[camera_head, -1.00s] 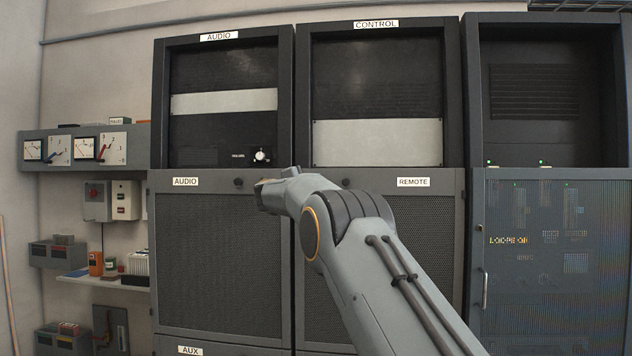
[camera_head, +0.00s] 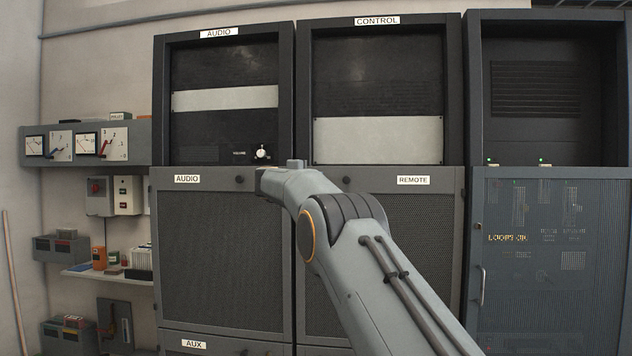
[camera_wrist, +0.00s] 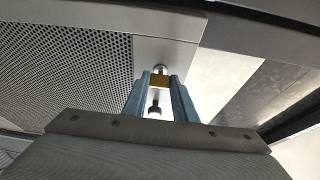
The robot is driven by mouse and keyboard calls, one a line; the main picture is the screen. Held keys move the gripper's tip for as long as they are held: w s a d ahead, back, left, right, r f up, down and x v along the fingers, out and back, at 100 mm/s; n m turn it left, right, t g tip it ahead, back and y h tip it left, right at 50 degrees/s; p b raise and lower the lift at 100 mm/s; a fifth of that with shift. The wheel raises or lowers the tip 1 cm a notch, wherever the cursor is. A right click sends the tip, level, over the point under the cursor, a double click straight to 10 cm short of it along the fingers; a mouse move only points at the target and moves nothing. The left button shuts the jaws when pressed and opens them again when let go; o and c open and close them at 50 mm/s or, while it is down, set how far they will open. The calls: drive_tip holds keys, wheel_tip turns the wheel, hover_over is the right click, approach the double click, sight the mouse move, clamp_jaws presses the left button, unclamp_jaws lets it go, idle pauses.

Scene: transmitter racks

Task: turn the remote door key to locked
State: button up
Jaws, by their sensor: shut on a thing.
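In the wrist view, my gripper (camera_wrist: 159,78) has its two blue fingers shut on a small brass-coloured key (camera_wrist: 160,84). The key is at a round metal lock (camera_wrist: 160,69) on the plain grey frame of a perforated door (camera_wrist: 70,60). A small silver part (camera_wrist: 155,107) shows between the fingers; I cannot tell what it is. In the head view, the door labelled REMOTE (camera_head: 430,225) stands closed, with a dark round fitting (camera_head: 347,180) at its upper left. My arm covers part of this door and my fingers cannot be made out there. The key's exact angle is unclear.
The closed AUDIO door (camera_head: 220,250) is to the left, and the see-through rack door (camera_head: 540,290) is to the right. A pale blank panel (camera_head: 378,140) sits above the REMOTE door. Wall boxes and a small shelf (camera_head: 110,273) are at far left.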

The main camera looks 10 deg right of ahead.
drive_tip(key=o, duration=1)
drive_tip(key=shift+o, duration=0.2)
drive_tip(key=b+v, duration=0.3)
drive_tip(key=v, duration=0.4)
drive_tip(key=shift+s+a, duration=0.25)
drive_tip(key=shift+a, duration=0.05)
